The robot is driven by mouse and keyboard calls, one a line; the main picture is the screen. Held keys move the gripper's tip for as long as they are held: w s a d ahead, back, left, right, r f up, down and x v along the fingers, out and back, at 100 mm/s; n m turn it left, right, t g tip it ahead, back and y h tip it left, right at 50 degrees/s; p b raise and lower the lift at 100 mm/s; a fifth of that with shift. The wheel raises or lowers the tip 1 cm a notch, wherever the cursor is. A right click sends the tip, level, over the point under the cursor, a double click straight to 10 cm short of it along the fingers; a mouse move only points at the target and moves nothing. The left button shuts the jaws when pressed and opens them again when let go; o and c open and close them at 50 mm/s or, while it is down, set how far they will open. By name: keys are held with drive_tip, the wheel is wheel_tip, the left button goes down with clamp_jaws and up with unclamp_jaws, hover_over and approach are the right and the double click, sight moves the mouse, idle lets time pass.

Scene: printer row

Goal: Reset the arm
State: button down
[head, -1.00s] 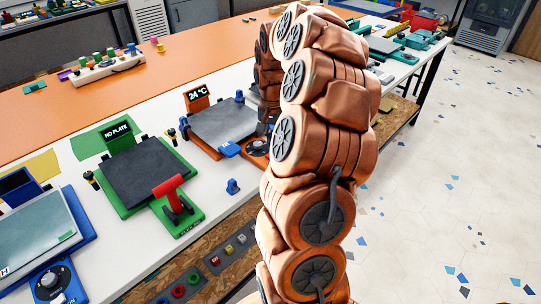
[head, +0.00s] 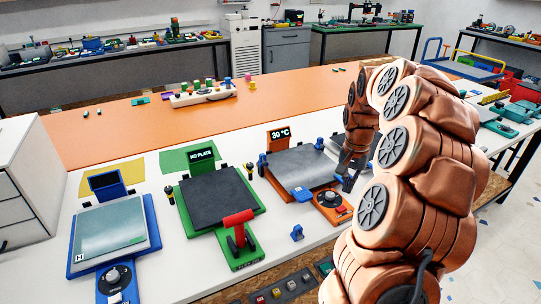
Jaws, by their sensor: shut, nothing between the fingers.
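My copper-coloured arm (head: 425,185) rises at the right and bends over the row of printers. Its far end hangs down with my gripper (head: 348,184), which is shut and empty. The gripper is low over the right side of the orange printer (head: 327,206), close to its plate; I cannot tell whether it touches anything. The orange printer bears a grey plate (head: 297,168), and its display (head: 281,135) reads 30 °C. Part of that printer is hidden behind my arm.
The green printer (head: 247,256) has a dark bed, a red handle (head: 238,218) and a display (head: 202,154) reading NO PLATE. A blue printer (head: 72,272) holds a glassy plate. A small blue part (head: 297,233) lies on the white table. White drawers (head: 35,185) stand left.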

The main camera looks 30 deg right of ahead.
drive_tip(key=s+a+r+n+p, duration=0.1)
drive_tip(key=s+a+r+n, duration=0.25)
drive_tip(key=a, duration=0.75)
drive_tip(key=s+a+r+n+p, duration=0.2)
drive_tip(key=s+a+r+n, duration=0.15)
drive_tip(key=a, duration=0.75)
drive_tip(key=s+a+n+g+p, duration=0.1)
drive_tip(key=s+a+n, duration=0.1)
drive_tip(key=s+a, duration=0.3)
drive_tip(key=s+a+n, duration=0.3)
drive_tip(key=s+a, duration=0.2)
drive_tip(key=s, duration=0.6)
drive_tip(key=shift+s+a+g+p, duration=0.35)
drive_tip(key=shift+s+g+p, duration=0.05)
drive_tip(key=shift+f, duration=0.1)
